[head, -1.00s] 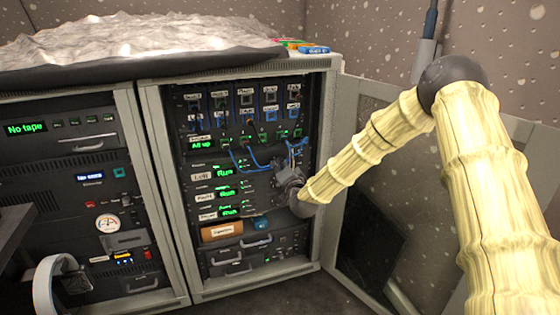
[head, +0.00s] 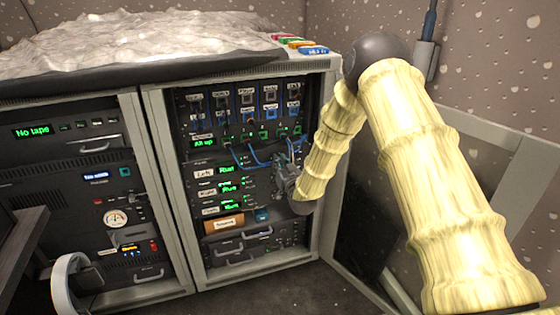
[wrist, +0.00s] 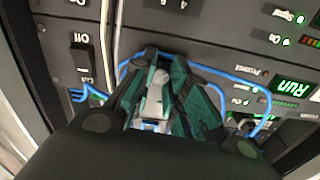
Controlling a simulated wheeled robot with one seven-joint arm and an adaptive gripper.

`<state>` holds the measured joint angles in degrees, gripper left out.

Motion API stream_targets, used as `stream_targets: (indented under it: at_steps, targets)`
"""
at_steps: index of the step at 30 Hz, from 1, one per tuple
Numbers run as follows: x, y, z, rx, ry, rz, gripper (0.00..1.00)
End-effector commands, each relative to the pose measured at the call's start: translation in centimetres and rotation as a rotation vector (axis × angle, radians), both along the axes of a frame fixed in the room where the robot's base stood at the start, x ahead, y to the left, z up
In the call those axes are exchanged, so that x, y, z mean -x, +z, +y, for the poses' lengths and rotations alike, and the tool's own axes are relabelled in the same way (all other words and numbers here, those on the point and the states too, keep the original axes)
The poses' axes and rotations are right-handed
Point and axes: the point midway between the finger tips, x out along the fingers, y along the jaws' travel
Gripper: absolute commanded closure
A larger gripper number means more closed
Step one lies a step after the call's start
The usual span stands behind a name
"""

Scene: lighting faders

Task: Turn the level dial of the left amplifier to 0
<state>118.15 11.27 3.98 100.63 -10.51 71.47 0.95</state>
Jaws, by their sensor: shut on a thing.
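The left amplifier (head: 206,174) is the rack unit labelled "Left", with a green "Run" display. My gripper (head: 282,180) is at the right part of the amplifier stack and hides the panel there. In the wrist view, my gripper (wrist: 160,85) has its dark, teal-padded fingers close together against a panel, shut on a small knob. I take this for the level dial, but it is almost wholly hidden, and its pointer and scale do not show. A green "RUN" display (wrist: 293,87) appears upside down to the right.
Blue cables (head: 245,158) loop close around my gripper, also in the wrist view (wrist: 205,72). An on/off switch (wrist: 80,62) is to the left there. An open cabinet door (head: 440,180) stands right of the rack. Two more labelled amplifiers sit below the left one.

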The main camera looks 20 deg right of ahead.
Motion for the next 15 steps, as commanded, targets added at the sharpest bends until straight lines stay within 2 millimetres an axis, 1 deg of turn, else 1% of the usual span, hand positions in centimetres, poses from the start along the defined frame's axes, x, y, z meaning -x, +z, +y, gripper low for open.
stream_targets:
  at_steps: [6,15]
  targets:
    - [0.14,-0.21,-0.08,0.089,-0.001,0.002,1.0]
    - [0.13,-0.24,-0.12,0.129,-0.002,0.0,1.0]
